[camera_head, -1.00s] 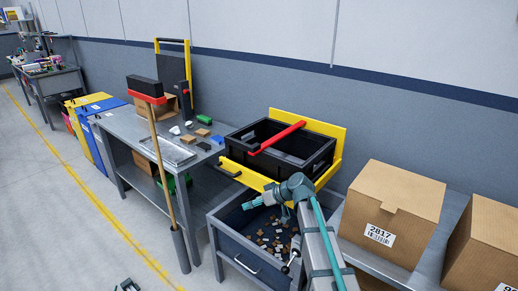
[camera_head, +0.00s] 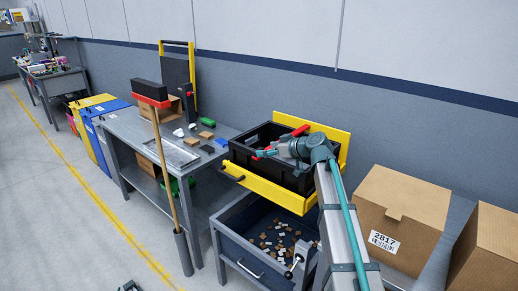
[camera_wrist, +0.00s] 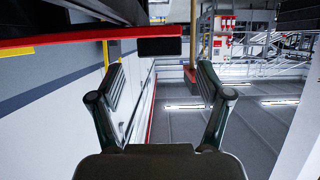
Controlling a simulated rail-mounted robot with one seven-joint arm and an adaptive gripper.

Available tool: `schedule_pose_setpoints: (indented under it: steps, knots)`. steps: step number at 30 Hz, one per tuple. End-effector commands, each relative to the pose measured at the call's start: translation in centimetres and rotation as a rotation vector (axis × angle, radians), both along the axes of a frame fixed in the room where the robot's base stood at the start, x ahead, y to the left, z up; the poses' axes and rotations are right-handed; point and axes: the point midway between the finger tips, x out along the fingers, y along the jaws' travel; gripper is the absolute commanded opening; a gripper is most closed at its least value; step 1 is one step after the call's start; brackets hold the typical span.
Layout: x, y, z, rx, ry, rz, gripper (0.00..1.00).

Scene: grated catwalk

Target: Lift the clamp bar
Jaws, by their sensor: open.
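The clamp bar is a red bar (camera_head: 301,130) lying across the top of a black crate (camera_head: 262,166). My arm hides its middle in the head view. In the wrist view a red bar (camera_wrist: 70,42) crosses the upper left, with a dark block (camera_wrist: 158,47) at its right end. My gripper (camera_head: 261,154) is above the crate, at the bar's near end. In the wrist view my gripper (camera_wrist: 161,82) is open and empty. The dark block shows just above the gap between the fingertips; I cannot tell whether they touch it.
A yellow frame (camera_head: 266,190) surrounds the crate. Below is an open drawer (camera_head: 234,251) with small scattered pieces. Cardboard boxes (camera_head: 391,211) stand to the right. A broom (camera_head: 163,160) leans upright at the left, against a grey workbench (camera_head: 130,123).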

Motion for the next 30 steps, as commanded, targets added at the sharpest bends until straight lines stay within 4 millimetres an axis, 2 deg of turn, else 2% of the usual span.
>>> schedule_pose_setpoints:
  steps: [3, 9, 21, 23, 30]
  knots:
    - [1.3, 1.6, -0.6, 0.0, 0.001, 0.002, 0.77]
    - [2.5, 3.2, -1.6, -0.001, 0.001, 0.001, 0.77]
    - [2.8, 3.7, -2.0, 0.0, 0.0, -0.001, 0.77]
    - [2.8, 3.7, -2.0, 0.0, 0.0, -0.001, 0.7]
    - [2.8, 3.7, -2.0, -0.001, 0.001, 0.0, 0.3]
